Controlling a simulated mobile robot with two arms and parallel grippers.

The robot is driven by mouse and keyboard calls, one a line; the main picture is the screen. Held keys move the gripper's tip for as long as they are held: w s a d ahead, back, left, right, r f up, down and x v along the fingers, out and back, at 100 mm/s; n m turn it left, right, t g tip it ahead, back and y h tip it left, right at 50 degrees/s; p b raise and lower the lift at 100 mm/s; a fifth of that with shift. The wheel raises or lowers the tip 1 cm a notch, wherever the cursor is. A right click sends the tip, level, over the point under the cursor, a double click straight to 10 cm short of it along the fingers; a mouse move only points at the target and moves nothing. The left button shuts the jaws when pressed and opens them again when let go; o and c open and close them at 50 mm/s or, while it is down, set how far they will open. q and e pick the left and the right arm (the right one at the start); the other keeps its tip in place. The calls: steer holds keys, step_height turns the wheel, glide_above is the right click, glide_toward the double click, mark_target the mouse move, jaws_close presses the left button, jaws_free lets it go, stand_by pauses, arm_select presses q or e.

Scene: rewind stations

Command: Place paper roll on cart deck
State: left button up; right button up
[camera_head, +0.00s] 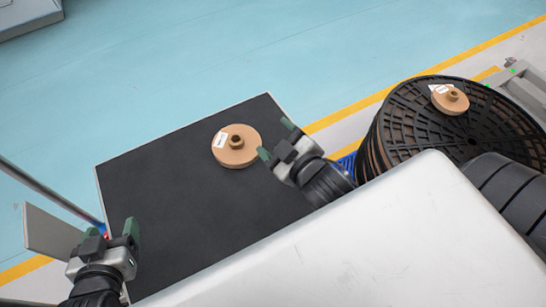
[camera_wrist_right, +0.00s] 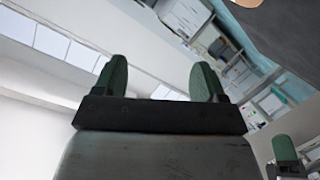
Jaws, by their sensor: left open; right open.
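A brown paper roll (camera_head: 230,153) with a small core and a white label lies flat on the black cart deck (camera_head: 178,215). A second paper roll (camera_head: 455,104) lies on top of a stack of black slotted discs at the right. My right gripper (camera_head: 276,140) is open and empty, just right of the roll on the deck and apart from it. In the right wrist view its green fingers (camera_wrist_right: 158,80) are spread with nothing between them. My left gripper (camera_head: 112,234) is open and empty by the deck's left edge.
The black disc stack (camera_head: 400,130) stands right of the deck. A grey metal frame (camera_head: 525,85) is behind it. A grey panel and pole (camera_head: 48,230) are at the left. Most of the deck left of the roll is clear.

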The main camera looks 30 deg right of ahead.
steer(key=s+a+m+g, duration=0.1)
steer(key=m, duration=0.1)
steer(key=s+a+f+m+g+y, duration=0.1)
steer(key=s+a+m, duration=0.1)
steer(key=m, duration=0.1)
steer(key=shift+s+f+g, duration=0.15)
steer(key=shift+g, duration=0.15)
steer(key=shift+d, duration=0.1)
